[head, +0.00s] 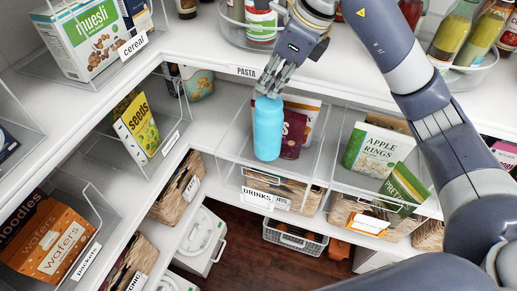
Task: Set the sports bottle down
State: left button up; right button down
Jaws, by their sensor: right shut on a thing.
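The sports bottle (268,130) is light blue and upright. It is in the head view near the middle, at the clear bin (230,152) with the "DRINKS" label (257,197). My right gripper (268,92) reaches down from above and is shut on the bottle's top. The bottle's base appears at or just above the bin's floor; I cannot tell whether it touches. Dark red and purple packets (294,132) stand right behind and beside the bottle. My left gripper is not in view.
A clear bin to the right holds an apple rings box (375,152) and a green pretzel packet (407,184). The upper shelf edge (190,60) with the "PASTA" label lies behind the gripper. Bins with a seeds packet (136,125) and wafers (55,245) stand left.

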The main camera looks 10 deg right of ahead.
aim_at(273, 101)
notch_tip(273, 101, down, 5)
jog(key=shift+s+d+f+p, duration=0.1)
jog(key=shift+d+f+p, duration=0.05)
jog(key=shift+p, duration=0.55)
notch_tip(273, 101, down, 6)
jog(key=shift+p, duration=0.75)
notch_tip(273, 101, down, 4)
jog(key=shift+r+p, duration=0.1)
jog(key=shift+p, duration=0.55)
jog(key=shift+f, duration=0.3)
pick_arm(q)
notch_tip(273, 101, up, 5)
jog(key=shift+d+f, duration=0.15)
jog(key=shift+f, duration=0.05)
pick_arm(e)
jog(key=shift+f, duration=0.1)
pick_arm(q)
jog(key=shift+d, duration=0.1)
pick_arm(e)
jog(key=shift+f, duration=0.1)
jog(key=c, duration=1.7)
grip_release()
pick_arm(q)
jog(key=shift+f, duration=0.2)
